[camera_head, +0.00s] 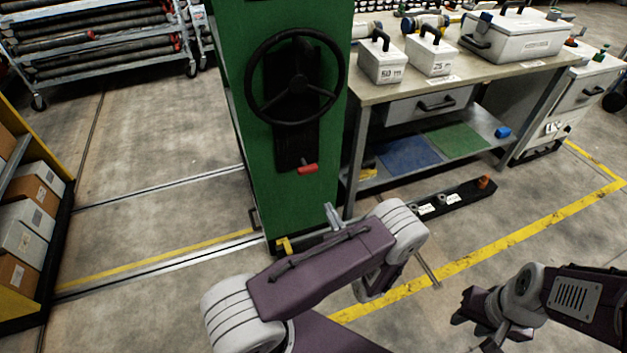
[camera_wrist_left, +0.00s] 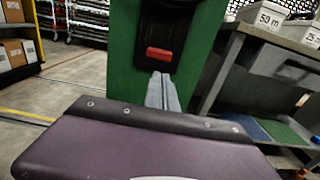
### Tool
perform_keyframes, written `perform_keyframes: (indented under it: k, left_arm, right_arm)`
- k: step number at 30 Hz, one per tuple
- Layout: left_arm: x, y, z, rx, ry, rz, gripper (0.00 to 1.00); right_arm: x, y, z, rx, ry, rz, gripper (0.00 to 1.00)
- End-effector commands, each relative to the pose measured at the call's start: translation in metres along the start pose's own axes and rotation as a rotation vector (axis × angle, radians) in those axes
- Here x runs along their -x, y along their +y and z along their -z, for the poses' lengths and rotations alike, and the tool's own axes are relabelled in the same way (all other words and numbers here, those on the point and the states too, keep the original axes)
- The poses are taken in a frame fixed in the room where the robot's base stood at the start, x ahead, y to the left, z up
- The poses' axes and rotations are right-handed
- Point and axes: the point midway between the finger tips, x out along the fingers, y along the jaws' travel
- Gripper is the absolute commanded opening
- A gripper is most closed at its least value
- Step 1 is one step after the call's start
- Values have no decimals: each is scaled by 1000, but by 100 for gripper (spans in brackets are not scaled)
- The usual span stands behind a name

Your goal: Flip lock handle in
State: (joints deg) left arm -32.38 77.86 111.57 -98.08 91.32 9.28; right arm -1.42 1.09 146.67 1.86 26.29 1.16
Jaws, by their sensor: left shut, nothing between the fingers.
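The lock handle (camera_head: 307,169) is a short red grip at the lower end of a black plate on the green cabinet (camera_head: 306,213), below a black handwheel (camera_head: 294,78). In the left wrist view the red handle (camera_wrist_left: 159,53) lies crosswise just beyond my fingertips. My left gripper (camera_head: 332,213) is in front of the cabinet, below the handle. Its grey fingers (camera_wrist_left: 162,88) are together with nothing between them, and a gap to the handle seems to show. My right gripper (camera_head: 475,310) is low at the right, far from the handle; its fingers are unclear.
A workbench (camera_head: 468,72) with grey weight-like boxes stands right of the cabinet. A black strip (camera_head: 455,199) with small parts lies on the floor there. A shelf with boxes (camera_head: 28,215) is at the left, and a pipe rack (camera_head: 100,45) behind. Floor left of the cabinet is clear.

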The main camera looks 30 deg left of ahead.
Motion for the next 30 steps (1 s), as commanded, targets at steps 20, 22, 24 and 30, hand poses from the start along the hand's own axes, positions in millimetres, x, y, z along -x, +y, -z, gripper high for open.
perform_keyframes:
  k: [20, 22, 24, 30]
  left_arm:
    - [-126, 1, 1, 2, -1, -4, 0]
    - [-132, 1, 0, 3, -1, -3, 0]
    - [-136, 1, 0, 2, -1, -2, 0]
    - [-137, 0, 0, 1, -1, -1, 0]
  right_arm:
    - [-15, 0, -2, 0, 0, 0, 36]
    - [-16, 0, -2, 0, 0, 0, 36]
    - [-16, 0, -2, 0, 0, 0, 36]
    - [-16, 0, -2, 0, 0, 0, 36]
